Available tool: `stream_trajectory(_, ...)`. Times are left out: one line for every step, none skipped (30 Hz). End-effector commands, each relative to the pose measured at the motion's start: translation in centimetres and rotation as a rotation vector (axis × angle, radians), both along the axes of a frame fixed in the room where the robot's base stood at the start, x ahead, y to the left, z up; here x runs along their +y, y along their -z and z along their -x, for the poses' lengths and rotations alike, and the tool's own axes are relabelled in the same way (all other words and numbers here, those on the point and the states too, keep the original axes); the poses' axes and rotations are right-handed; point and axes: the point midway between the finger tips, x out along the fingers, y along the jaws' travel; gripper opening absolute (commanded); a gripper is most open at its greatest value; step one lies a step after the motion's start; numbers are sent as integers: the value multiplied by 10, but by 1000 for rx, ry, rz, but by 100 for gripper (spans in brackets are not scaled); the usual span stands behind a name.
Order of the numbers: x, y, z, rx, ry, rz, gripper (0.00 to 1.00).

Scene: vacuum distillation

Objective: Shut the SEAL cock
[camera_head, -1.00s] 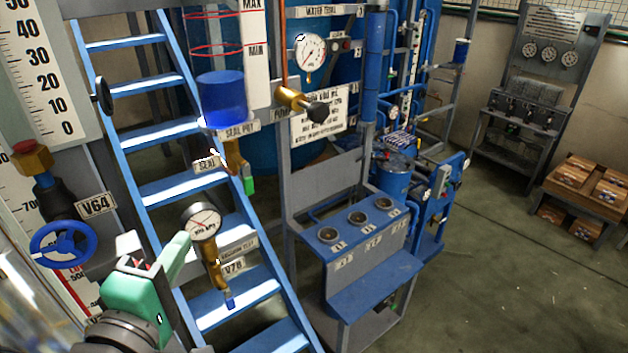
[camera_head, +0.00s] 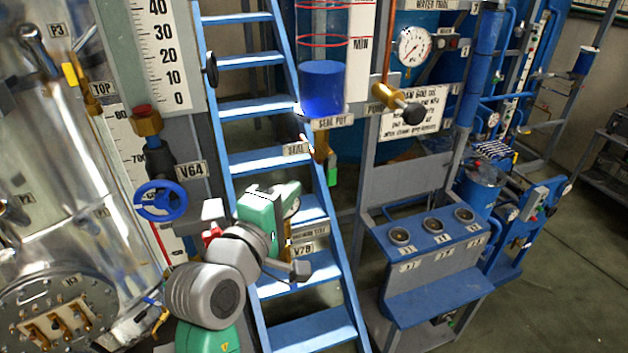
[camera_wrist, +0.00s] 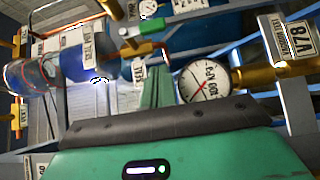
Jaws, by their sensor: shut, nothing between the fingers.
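The SEAL cock is a small brass body (camera_head: 320,150) under the seal pot, with a green handle (camera_head: 332,172) hanging down from it. A SEAL label (camera_head: 296,149) sits to its left. In the wrist view, which is turned sideways, the brass body (camera_wrist: 130,46) and green handle (camera_wrist: 152,25) show beyond the fingers, near the top. My gripper is low and left of the cock in the head view, where its fingertips are hard to make out. In the wrist view its green fingers (camera_wrist: 156,88) are together and empty, apart from the handle.
The seal pot (camera_head: 323,88) holds blue liquid above the cock. A round gauge (camera_wrist: 205,80) and brass pipe are close beside my fingers. The V64 blue handwheel (camera_head: 160,201), blue stairs (camera_head: 265,108) and a console (camera_head: 430,245) stand around. A brass valve (camera_head: 390,98) is to the right.

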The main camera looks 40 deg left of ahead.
Motion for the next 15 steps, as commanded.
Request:
stream_trajectory(3, -3, -10, 2, 1, 1, 0)
stream_trajectory(2, -3, -15, 2, 2, 1, 0)
stream_trajectory(-3, -3, -21, 2, 2, 0, 0)
stream_trajectory(-5, -3, -25, 1, 3, -1, 0)
stream_trajectory(-7, -3, -29, 1, 3, -1, 0)
stream_trajectory(-9, -2, -33, 2, 2, 1, 0)
stream_trajectory(-10, -2, -36, 2, 1, 1, 0)
stream_trajectory(-11, -2, -38, 1, 1, 0, 0)
stream_trajectory(-13, -1, -41, 0, 0, -1, 0)
stream_trajectory(-13, -1, -42, 1, 0, -1, 0)
stream_trajectory(-14, -1, -43, 1, 0, -1, 0)
stream_trajectory(-14, 0, -44, 1, 0, -1, 0)
stream_trajectory(-15, 0, -45, 1, 0, -1, 0)
stream_trajectory(-15, 0, -45, 0, 0, -1, 0)
stream_trajectory(-15, 0, -45, 0, 0, -1, 0)
